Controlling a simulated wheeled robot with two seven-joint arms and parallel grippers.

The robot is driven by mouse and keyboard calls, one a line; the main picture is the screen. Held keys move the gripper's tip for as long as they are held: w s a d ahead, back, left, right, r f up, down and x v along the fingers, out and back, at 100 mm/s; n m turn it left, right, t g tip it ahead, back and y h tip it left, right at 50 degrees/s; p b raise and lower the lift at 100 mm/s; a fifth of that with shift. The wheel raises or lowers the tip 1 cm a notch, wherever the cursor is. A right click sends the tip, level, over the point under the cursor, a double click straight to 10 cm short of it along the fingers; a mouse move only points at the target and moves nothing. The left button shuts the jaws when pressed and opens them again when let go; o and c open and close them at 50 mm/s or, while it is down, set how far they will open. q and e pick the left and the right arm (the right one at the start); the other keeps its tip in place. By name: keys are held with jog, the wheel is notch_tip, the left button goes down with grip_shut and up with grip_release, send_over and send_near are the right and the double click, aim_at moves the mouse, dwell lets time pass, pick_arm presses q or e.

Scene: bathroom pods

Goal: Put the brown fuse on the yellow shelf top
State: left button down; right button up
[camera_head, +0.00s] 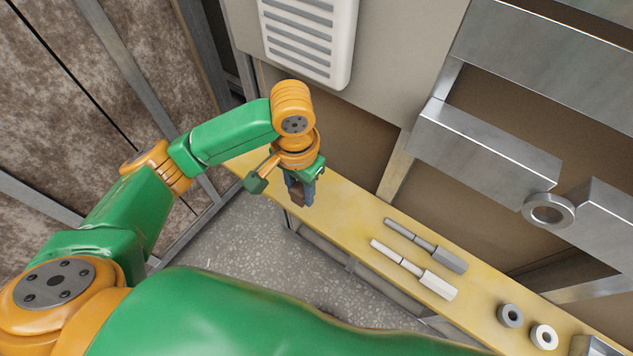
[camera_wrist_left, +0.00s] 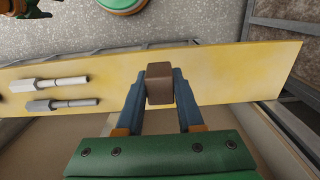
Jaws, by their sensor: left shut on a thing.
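The brown fuse (camera_wrist_left: 159,84) is a small brown block between the two blue-grey fingers of my left gripper (camera_head: 301,196). The gripper is shut on it. In the head view the fuse is a small brown patch at the fingertips, mostly hidden by the fingers. The yellow shelf top (camera_head: 352,216) is a long narrow board, and it also spans the left wrist view (camera_wrist_left: 225,78). The gripper points down over its left part in the head view. I cannot tell whether the fuse touches the shelf or is just above it. My right gripper is not in view.
A grey tool-like piece (camera_head: 428,246) and a white one (camera_head: 414,269) lie on the shelf to the right. A grey ring (camera_head: 510,315) and a white ring (camera_head: 543,336) lie farther right. Metal brackets (camera_head: 484,147) jut out above. The shelf around the gripper is clear.

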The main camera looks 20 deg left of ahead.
pick_arm(q)
jog(key=w+f, duration=0.2)
jog(key=f, duration=0.1)
jog(key=w+f, duration=0.3)
jog(key=shift+w+d+b, duration=0.1)
jog(key=shift+d+b, duration=0.05)
jog(key=shift+b, duration=0.15)
jog(key=shift+f, duration=1.45)
jog(key=shift+f, duration=0.1)
jog(key=c, duration=0.5)
grip_release()
jog(key=shift+c, duration=0.2)
notch_tip(320, 180, up, 12)
